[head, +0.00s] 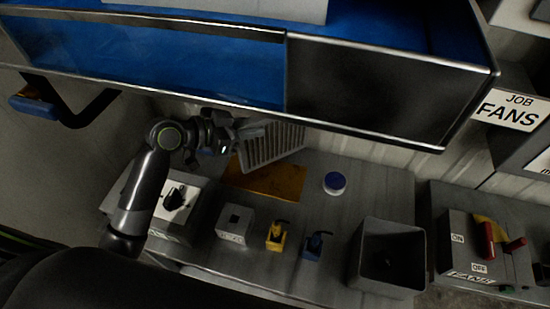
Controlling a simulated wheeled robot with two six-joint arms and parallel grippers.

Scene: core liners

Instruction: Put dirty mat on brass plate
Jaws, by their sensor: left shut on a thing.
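The dirty mat (273,146) is a grey ribbed panel, held tilted up on edge at the back of the workbench. My left gripper (240,132) is shut on the mat's left side. The brass plate (268,184) is a flat orange-brown sheet on the bench, just below and in front of the mat. The mat hides the plate's back part. I cannot tell whether the mat's lower edge touches the plate. My right gripper is not in view.
In front are a small grey box (235,223), a yellow bottle (276,236), a blue bottle (317,244) and an open grey bin (398,237). A blue-and-steel shelf (392,95) overhangs the bench's back.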

